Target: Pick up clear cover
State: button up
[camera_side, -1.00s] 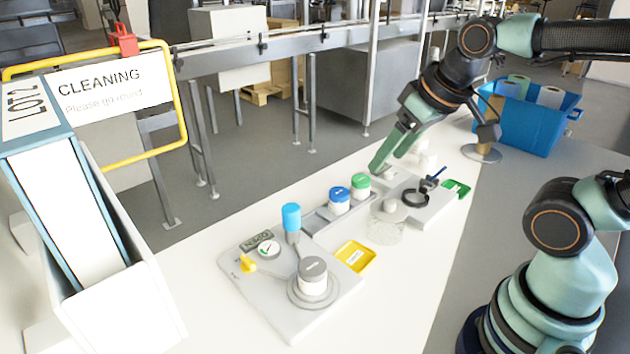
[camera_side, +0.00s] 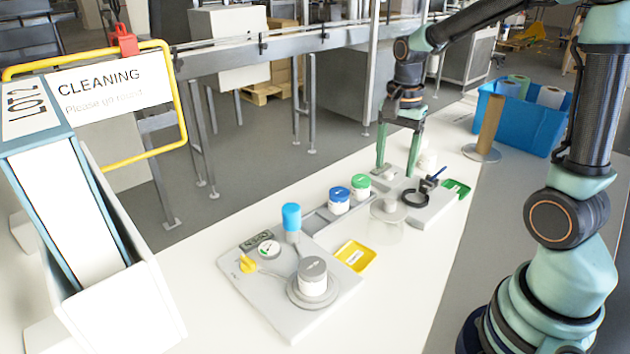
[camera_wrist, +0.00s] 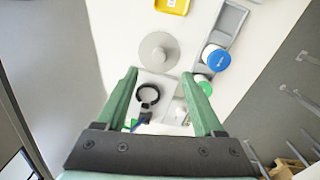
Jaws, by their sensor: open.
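The clear cover (camera_side: 388,229) is a see-through round piece with a grey knob on top. It stands on the white table, beside the grey block with the black ring. I cannot tell the height gap exactly.
A blue-lidded jar (camera_side: 340,201) and a green-lidded jar (camera_side: 360,186) stand in a grey rack left of the cover. The black ring (camera_side: 413,198) and green tray (camera_side: 458,188) are to its right. A yellow tray (camera_side: 356,256) lies in front. The right-front table is clear.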

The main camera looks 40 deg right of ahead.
aim_at(389, 202)
notch_tip(389, 202, down, 10)
jog(key=shift+r, duration=0.1)
dwell(0.4)
jog(key=shift+c, duration=0.2)
grip_shut()
dwell(1.2)
